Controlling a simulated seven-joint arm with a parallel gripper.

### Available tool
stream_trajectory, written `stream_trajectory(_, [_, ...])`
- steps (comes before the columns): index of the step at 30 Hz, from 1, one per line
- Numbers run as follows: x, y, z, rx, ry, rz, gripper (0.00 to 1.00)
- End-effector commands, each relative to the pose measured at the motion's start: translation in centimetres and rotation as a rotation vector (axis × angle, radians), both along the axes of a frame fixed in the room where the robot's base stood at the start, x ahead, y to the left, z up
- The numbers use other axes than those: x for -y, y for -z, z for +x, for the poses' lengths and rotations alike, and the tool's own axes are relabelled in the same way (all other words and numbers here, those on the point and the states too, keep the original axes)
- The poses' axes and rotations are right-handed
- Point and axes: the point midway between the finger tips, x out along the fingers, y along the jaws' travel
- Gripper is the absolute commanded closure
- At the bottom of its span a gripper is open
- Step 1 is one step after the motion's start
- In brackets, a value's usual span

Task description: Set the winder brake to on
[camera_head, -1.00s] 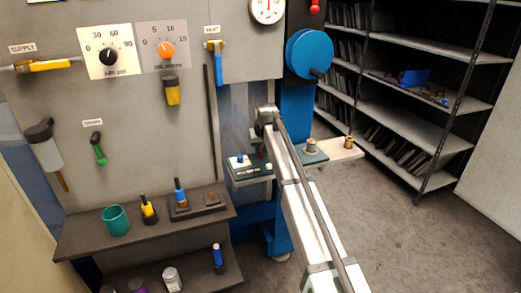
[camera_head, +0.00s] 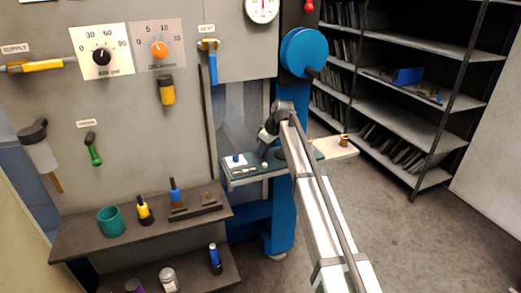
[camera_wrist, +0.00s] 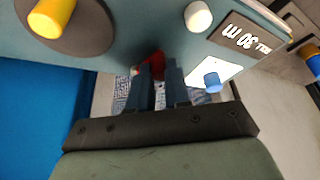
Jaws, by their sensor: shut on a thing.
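My gripper (camera_wrist: 158,85) is shut with its dark fingers on a small red piece (camera_wrist: 155,62), at the edge of a teal bench plate (camera_wrist: 115,50) in the wrist view. The red piece may be the winder brake's handle; the fingers cover most of it and I cannot tell its setting. In the head view my gripper (camera_head: 264,151) points down at the bench plate (camera_head: 240,175), in front of the blue machine column. The red piece is hidden there.
Beside the fingers in the wrist view are a white knob (camera_wrist: 198,17), a blue knob (camera_wrist: 212,82) on a white card, and a yellow core on a brown disc (camera_wrist: 70,22). In the head view, a blue wheel (camera_head: 303,53) hangs above. Open floor lies to the right.

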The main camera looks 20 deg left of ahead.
Motion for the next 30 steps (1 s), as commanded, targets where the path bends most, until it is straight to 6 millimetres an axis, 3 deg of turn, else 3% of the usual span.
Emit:
stream_trajectory(15, [1.1, -0.1, 1.0, 0.000, -0.327, 0.000, 1.00])
stream_trajectory(30, [1.3, 0.0, 1.1, 0.001, -0.386, 0.000, 1.00])
